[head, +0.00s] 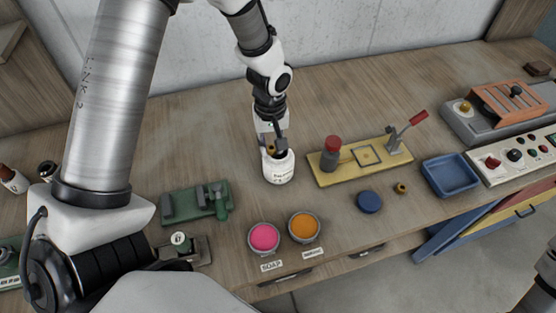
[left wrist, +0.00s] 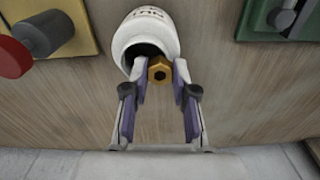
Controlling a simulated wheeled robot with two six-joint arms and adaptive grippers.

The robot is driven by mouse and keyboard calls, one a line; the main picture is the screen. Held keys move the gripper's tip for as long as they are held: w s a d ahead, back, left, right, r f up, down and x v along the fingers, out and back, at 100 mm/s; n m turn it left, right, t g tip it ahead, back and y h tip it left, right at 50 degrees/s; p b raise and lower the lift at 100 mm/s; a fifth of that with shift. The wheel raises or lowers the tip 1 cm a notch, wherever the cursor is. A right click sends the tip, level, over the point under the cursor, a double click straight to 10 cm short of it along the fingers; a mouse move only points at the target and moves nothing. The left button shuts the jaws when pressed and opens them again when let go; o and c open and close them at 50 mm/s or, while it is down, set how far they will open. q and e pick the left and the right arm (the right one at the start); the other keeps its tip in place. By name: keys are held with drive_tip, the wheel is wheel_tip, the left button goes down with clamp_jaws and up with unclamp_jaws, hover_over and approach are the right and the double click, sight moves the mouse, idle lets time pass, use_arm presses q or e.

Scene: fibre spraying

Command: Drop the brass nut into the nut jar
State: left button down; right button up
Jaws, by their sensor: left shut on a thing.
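The nut jar (head: 279,171) is a white, labelled, open jar standing on the wooden bench. In the left wrist view the jar (left wrist: 145,28) shows its dark mouth facing the camera. My left gripper (head: 271,148) points down at the jar's mouth. In the left wrist view its fingertips (left wrist: 160,80) are shut on the brass nut (left wrist: 160,69), a hexagonal ring. The nut overlaps the edge of the mouth in that view; its exact height over the rim cannot be told. My right gripper is out of view.
A yellow base (head: 364,157) with a red-capped post and red lever stands right of the jar. A blue lid (head: 369,202), a small brass piece (head: 401,188) and a blue tray (head: 450,174) lie farther right. Pink (head: 264,237) and orange (head: 304,226) pots stand in front; a green fixture (head: 196,203) is left.

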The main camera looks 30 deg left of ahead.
sight(271, 149)
use_arm(q)
drive_tip(key=shift+s+d+r, duration=0.1)
drive_tip(key=shift+s+d, duration=0.05)
drive_tip(key=shift+s, duration=0.1)
drive_tip(key=c, duration=0.9)
unclamp_jaws()
drive_tip(key=shift+s+r, duration=0.1)
drive_tip(key=shift+s, duration=0.05)
drive_tip(key=shift+o, duration=0.2)
drive_tip(key=shift+w, duration=0.25)
wheel_tip(271, 149, up, 12)
drive_tip(key=shift+f, duration=0.2)
